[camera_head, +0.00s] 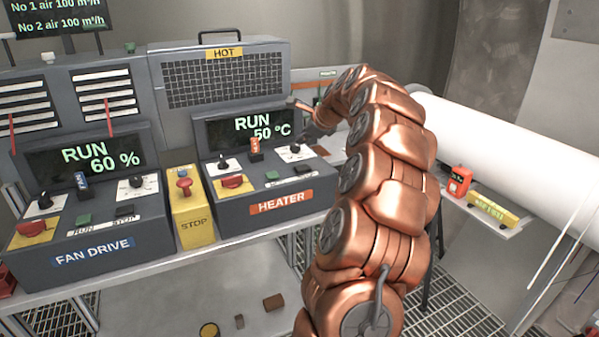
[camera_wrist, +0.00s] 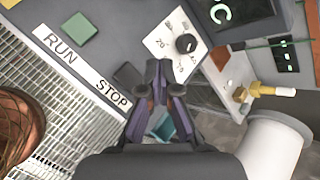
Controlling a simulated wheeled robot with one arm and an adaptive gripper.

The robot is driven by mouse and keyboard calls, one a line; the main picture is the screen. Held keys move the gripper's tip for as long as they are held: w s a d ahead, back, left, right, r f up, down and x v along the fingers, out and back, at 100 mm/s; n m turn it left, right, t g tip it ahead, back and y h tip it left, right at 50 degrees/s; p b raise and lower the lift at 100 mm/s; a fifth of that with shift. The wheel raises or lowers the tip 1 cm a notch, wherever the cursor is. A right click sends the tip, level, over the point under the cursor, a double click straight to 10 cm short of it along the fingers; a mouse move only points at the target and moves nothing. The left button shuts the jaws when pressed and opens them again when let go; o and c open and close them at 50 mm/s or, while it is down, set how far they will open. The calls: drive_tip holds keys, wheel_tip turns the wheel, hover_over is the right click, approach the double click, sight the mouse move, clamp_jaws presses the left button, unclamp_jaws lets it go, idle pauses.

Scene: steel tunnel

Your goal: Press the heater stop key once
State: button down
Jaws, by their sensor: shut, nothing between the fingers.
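The heater console (camera_head: 262,180) has a screen reading RUN 50 °C. Its stop key (camera_head: 303,169) is a dark key at the panel's right, beside the green run key (camera_head: 272,176). In the wrist view the dark stop key (camera_wrist: 128,75) lies just above the word STOP on the white label strip (camera_wrist: 82,65); the green run key (camera_wrist: 82,29) is at upper left. My gripper (camera_wrist: 158,72) is shut and empty, its tips appearing just right of the stop key, overlapping its edge. I cannot tell whether they touch it. In the head view my arm partly hides the gripper.
A dial (camera_wrist: 186,44) on a white plate is close to my fingertips. The heater's red knob (camera_head: 232,182), the yellow stop box (camera_head: 190,208) and the fan drive console (camera_head: 90,185) stand to the left. A white pipe (camera_head: 500,150) runs at right.

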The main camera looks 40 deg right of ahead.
sight(303, 168)
wheel_tip(303, 168, down, 4)
drive_tip(key=shift+r+b, duration=0.15)
drive_tip(key=shift+b, duration=0.8)
drive_tip(key=shift+f, duration=1.25)
drive_tip(key=shift+f, duration=0.2)
drive_tip(key=shift+s+f, duration=0.1)
drive_tip(key=shift+f, duration=0.1)
drive_tip(key=shift+f, duration=0.5)
idle(0.4)
drive_tip(key=shift+r, duration=0.15)
drive_tip(key=shift+r+p, duration=0.4)
drive_tip(key=shift+r, duration=0.4)
